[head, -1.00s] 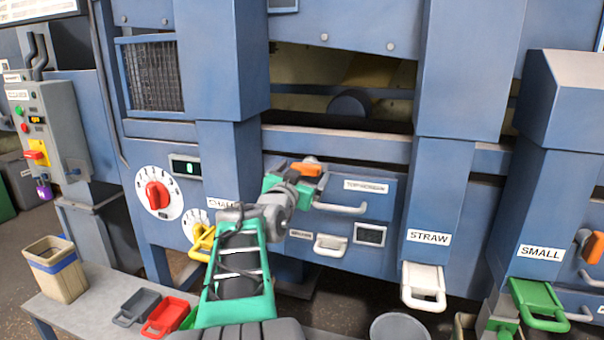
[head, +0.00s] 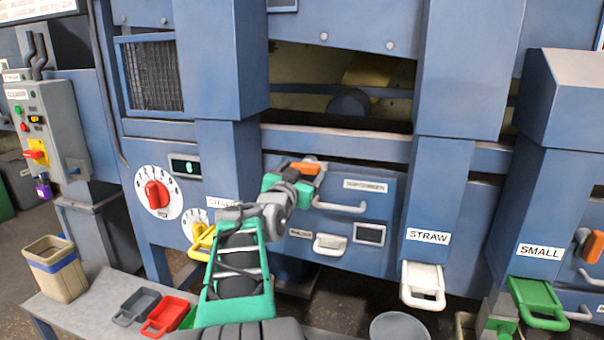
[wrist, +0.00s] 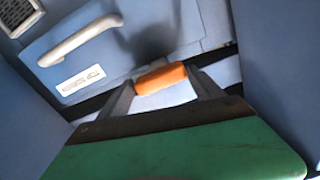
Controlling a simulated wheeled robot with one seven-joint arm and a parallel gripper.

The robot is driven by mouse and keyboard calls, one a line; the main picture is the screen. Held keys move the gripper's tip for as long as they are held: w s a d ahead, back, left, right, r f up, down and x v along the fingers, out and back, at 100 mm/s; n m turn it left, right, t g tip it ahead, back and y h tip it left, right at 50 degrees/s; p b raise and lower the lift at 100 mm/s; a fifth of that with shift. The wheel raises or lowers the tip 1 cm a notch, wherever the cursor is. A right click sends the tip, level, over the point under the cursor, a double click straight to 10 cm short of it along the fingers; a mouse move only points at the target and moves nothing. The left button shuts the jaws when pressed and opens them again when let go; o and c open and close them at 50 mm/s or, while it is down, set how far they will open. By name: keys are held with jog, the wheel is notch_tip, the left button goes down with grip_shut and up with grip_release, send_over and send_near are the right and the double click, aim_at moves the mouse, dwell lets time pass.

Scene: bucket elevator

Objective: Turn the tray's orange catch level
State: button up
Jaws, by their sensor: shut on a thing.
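The orange catch (head: 303,169) is at the upper left of the blue tray front (head: 380,200), left of its white label. It lies about level in the head view. In the wrist view the catch (wrist: 161,77) sits between the dark fingers of my gripper (wrist: 163,88). My gripper (head: 298,177) is shut on the catch, with the green hand just left of it. The catch's pivot is hidden.
A grey bar handle (head: 340,207) projects from the tray front right of my gripper. Below are a white scoop-shaped handle (head: 330,246) and a small display (head: 369,234). Blue chutes stand on both sides. A bench (head: 90,312) with small bins (head: 165,316) is at lower left.

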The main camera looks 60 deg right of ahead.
jog(key=shift+f+n+b, duration=0.1)
jog(key=shift+n+b, duration=0.4)
jog(key=shift+n, duration=0.7)
jog(key=shift+c, duration=0.3)
jog(key=o, duration=1.4)
jog(key=a, duration=0.5)
jog(key=s+a, duration=0.1)
jog(key=a, duration=0.1)
jog(key=shift+s+a, duration=0.1)
jog(key=shift+a, duration=0.25)
